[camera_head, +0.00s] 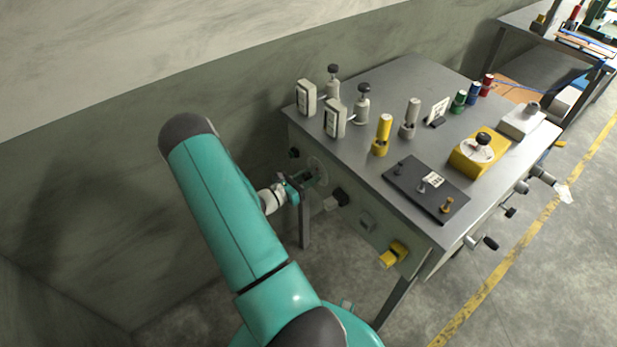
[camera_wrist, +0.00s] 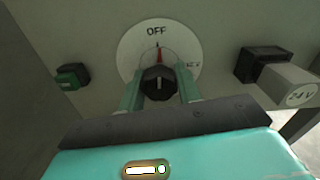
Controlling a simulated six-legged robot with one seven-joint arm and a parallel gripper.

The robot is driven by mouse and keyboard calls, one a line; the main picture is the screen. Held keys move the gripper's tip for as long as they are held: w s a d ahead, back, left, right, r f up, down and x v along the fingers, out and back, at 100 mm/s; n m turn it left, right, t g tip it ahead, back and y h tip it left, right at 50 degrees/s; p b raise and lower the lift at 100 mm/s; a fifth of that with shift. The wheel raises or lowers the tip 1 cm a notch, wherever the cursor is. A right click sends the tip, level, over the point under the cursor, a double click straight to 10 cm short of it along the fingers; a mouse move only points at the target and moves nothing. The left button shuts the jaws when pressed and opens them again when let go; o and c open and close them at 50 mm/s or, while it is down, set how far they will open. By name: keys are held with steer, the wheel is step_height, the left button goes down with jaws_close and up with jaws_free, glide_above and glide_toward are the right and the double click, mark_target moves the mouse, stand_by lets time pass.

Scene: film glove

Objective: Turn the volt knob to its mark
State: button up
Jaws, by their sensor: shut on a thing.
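A red pointer stands nearly upright above the knob, just under "OFF". My gripper (camera_wrist: 160,90) has one green finger on each side of the knob and is shut on it. In the head view my gripper (camera_head: 297,186) is at the panel's left part, beside the dial (camera_head: 318,169); the knob is hidden there.
In the wrist view a green-and-black switch (camera_wrist: 72,77) is left of the dial and a block marked "24 V" (camera_wrist: 290,85) is right. In the head view a yellow part (camera_head: 393,254) juts from the panel. The bench top (camera_head: 400,80) carries several fixtures.

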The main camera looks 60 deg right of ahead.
steer(key=m, duration=0.4)
steer(key=shift+w+m, duration=0.1)
steer(key=shift+m, duration=0.3)
steer(key=m, duration=0.9)
steer(key=shift+w, duration=0.1)
steer(key=m, duration=0.4)
steer(key=shift+r+m, duration=0.1)
steer(key=shift+m, duration=0.2)
steer(key=m, duration=0.8)
steer(key=shift+r, duration=0.1)
steer(key=m, duration=0.4)
steer(key=shift+m, duration=0.3)
steer(key=m, duration=0.4)
